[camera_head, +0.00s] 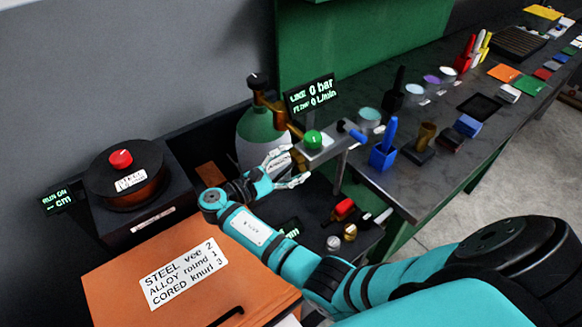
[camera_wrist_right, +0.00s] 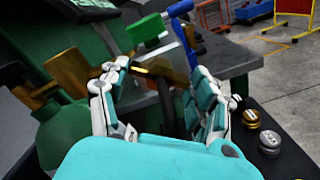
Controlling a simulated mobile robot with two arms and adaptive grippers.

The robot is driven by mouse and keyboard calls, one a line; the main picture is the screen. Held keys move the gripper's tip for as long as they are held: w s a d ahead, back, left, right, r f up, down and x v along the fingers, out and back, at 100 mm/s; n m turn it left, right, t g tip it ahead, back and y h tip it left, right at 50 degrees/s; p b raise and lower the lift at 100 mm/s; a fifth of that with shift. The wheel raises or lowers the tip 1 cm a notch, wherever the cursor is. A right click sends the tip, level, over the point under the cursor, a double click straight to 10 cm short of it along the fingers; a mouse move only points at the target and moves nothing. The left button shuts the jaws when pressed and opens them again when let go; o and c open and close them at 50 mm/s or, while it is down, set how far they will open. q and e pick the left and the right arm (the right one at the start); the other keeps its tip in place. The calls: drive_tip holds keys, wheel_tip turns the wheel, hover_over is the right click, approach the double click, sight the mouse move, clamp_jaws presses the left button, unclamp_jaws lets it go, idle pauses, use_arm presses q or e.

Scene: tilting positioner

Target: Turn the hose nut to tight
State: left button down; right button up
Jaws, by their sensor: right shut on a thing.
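My right gripper (camera_head: 287,166) reaches in beside the green gas cylinder (camera_head: 258,138), which has a brass valve (camera_head: 262,97) on top. In the wrist view the two fingers of the right gripper (camera_wrist_right: 158,88) stand either side of a brass piece, which I take to be the hose nut (camera_wrist_right: 160,70), and are shut on it. A dark hose (camera_wrist_right: 166,105) hangs below it. The fingers hide part of the nut, and I cannot read how far it is turned. My left gripper is not in view.
A green-topped button (camera_head: 312,139) on a grey bracket is close right of the gripper. A dark bench (camera_head: 420,190) with cups and blocks runs along the right. A spool with a red knob (camera_head: 121,159) and an orange board (camera_head: 215,265) are at left.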

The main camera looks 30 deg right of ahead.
drive_tip(key=m+b, duration=0.2)
drive_tip(key=m, duration=0.1)
drive_tip(key=m+b, duration=0.2)
drive_tip(key=shift+f+m, duration=0.2)
drive_tip(key=shift+m, duration=0.2)
drive_tip(key=m+b, duration=0.3)
drive_tip(key=shift+b, duration=0.3)
drive_tip(key=shift+r+m+b, duration=0.2)
drive_tip(key=shift+m+b, duration=0.3)
drive_tip(key=shift+m, duration=0.2)
drive_tip(key=o, duration=1.2)
